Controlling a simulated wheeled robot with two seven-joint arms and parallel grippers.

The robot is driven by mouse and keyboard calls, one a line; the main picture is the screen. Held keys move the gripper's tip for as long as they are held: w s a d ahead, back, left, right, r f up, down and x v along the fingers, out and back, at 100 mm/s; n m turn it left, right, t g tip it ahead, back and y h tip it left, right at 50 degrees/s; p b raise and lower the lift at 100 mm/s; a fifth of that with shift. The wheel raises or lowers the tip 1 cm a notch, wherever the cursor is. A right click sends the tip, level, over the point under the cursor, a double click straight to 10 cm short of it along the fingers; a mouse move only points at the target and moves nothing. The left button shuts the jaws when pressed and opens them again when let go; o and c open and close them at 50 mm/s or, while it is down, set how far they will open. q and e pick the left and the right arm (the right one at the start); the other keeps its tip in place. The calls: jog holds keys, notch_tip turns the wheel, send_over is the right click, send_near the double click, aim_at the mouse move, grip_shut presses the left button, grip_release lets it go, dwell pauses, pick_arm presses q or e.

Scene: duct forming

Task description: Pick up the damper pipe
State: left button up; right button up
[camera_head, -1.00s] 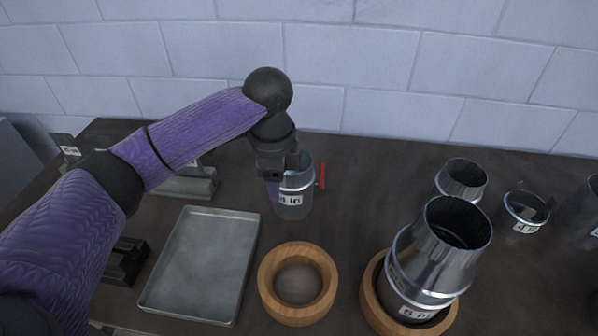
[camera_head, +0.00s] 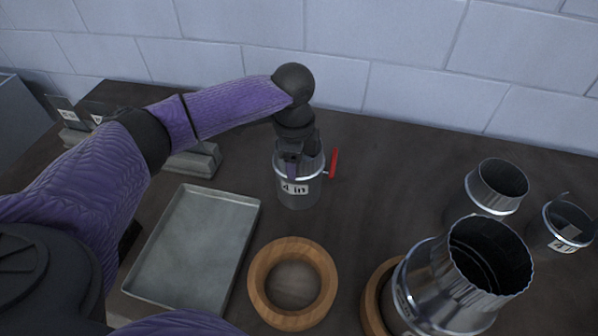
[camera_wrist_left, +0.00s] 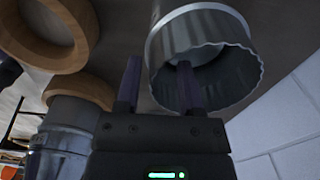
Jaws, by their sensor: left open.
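The damper pipe (camera_head: 300,190) is a short silver cylinder with a "4 in" label and a red handle (camera_head: 334,162) on its right side. It stands upright on the table behind the wooden ring. My left gripper (camera_head: 297,168) is open at the pipe's top rim, pointing down. In the left wrist view, the pipe (camera_wrist_left: 215,40) shows its open crimped end. One finger of the gripper (camera_wrist_left: 158,85) reaches into that opening and the other is outside the wall. Whether the fingers touch the wall cannot be told. My right gripper is not in view.
A grey metal tray (camera_head: 194,246) lies left of an empty wooden ring (camera_head: 258,290). A large silver reducer (camera_head: 440,285) sits on a second ring at the lower right. More metal fittings (camera_head: 497,187) stand at the right. A block wall (camera_head: 400,60) closes the back.

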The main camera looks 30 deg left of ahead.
pick_arm(q)
jog(key=shift+r, duration=0.1)
grip_shut()
dwell(1.2)
